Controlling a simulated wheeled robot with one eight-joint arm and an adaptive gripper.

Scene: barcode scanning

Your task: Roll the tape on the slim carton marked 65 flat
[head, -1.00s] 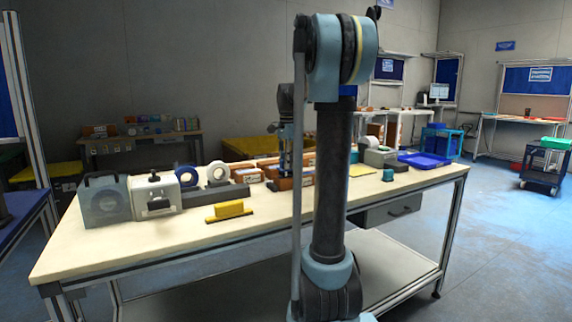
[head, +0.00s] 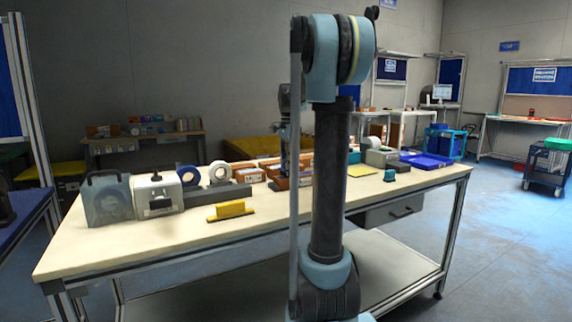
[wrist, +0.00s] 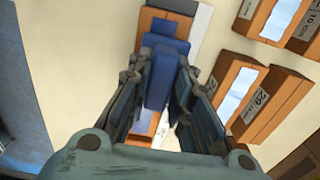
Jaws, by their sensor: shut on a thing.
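In the wrist view my gripper (wrist: 163,72) is shut on a blue tool (wrist: 161,78), its blue block between the two fingers. A brown carton with a pale top (wrist: 148,24) lies under and beyond the tool. The fingers and tool hide much of it. I cannot read a 65 on it, and I cannot tell whether the tool touches it. In the head view my gripper (head: 284,148) points down over the row of brown cartons, partly hidden by my arm.
A carton marked 29 (wrist: 268,103) and one marked 10 (wrist: 302,30) lie to the right in the wrist view. On the table (head: 110,248) stand a grey holder (head: 109,200), a white device (head: 157,192), tape rolls (head: 219,173) and a yellow block (head: 231,209). The front of the table is clear.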

